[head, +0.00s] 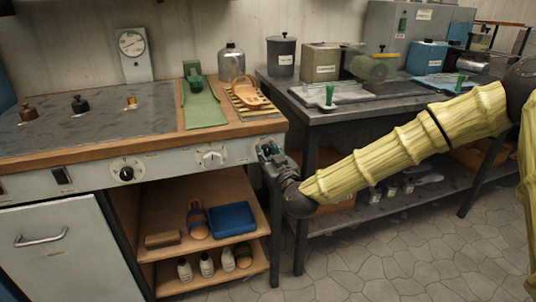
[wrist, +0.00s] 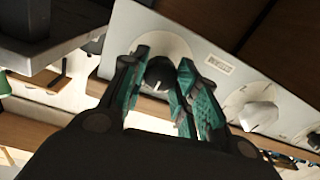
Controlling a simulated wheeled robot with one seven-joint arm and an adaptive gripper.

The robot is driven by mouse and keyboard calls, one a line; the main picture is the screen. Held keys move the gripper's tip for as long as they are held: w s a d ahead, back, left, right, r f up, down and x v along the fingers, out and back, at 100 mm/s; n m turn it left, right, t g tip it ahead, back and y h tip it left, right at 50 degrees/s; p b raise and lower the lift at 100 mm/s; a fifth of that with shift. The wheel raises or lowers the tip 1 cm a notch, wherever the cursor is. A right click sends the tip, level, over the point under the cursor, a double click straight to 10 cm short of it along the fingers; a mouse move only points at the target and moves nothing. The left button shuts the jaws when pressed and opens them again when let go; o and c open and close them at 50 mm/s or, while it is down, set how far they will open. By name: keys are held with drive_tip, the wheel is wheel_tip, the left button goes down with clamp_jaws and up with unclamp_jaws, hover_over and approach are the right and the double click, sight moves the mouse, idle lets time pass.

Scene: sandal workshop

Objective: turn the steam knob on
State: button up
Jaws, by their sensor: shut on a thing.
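In the wrist view a dark round knob (wrist: 159,74) with a white pointer mark sits on a pale round plate on the grey panel. My gripper (wrist: 162,86) has its teal fingers closed on either side of this knob. In the head view my gripper (head: 268,152) is at the right end of the bench's front panel (head: 80,182) and hides the knob. A small label (wrist: 219,64) beside the knob is too blurred to read, so I cannot confirm that it says steam.
A white knob (head: 212,158) sits beside my gripper on the same panel, and a black knob (head: 127,173) is farther left. Open shelves (head: 165,240) with bottles and brushes are below. A dark side table (head: 330,115) stands close on the right.

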drive_tip(key=shift+m, duration=0.3)
drive_tip(key=m, duration=0.3)
drive_tip(key=shift+m, duration=0.4)
drive_tip(key=m, duration=0.4)
drive_tip(key=shift+f+m, duration=0.1)
drive_tip(key=shift+m, duration=0.2)
drive_tip(key=m+b, duration=0.1)
drive_tip(key=m, duration=0.3)
drive_tip(key=shift+m, duration=0.4)
drive_tip(key=m, duration=0.4)
drive_tip(key=shift+h+b, duration=0.3)
drive_tip(key=shift+b, duration=0.1)
drive_tip(key=shift+m, duration=0.4)
drive_tip(key=o, duration=1)
drive_tip(key=shift+o, duration=0.2)
